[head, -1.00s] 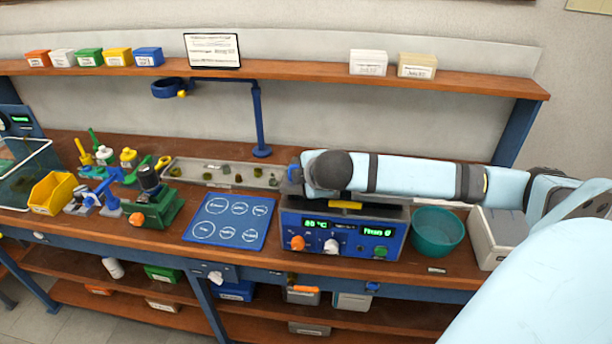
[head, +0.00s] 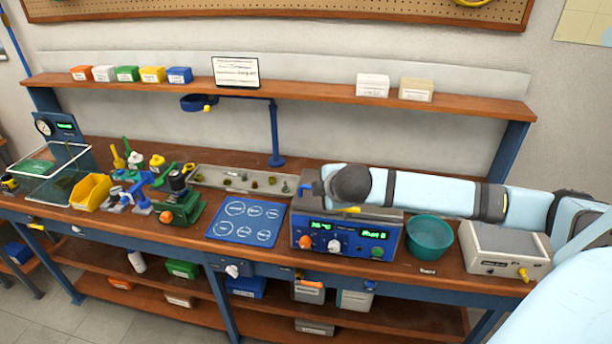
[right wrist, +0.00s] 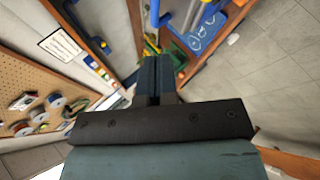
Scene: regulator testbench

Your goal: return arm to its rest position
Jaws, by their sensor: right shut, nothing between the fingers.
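My right arm (head: 430,193) comes in from the right edge of the head view. It stretches leftward above the back of the bench, with its dark wrist end over the blue control unit (head: 345,236) with its green display. In the right wrist view my right gripper (right wrist: 157,68) is shut and empty, its two dark fingers together. In the head view the arm partly hides the unit's top. My left gripper is not in view.
A teal bowl (head: 430,238) and a white box (head: 503,250) stand below the arm at right. A blue mat (head: 246,221), a green vise (head: 181,210) and a yellow bin (head: 91,193) lie left. A blue stand (head: 274,135) rises behind. The shelf (head: 310,97) runs above.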

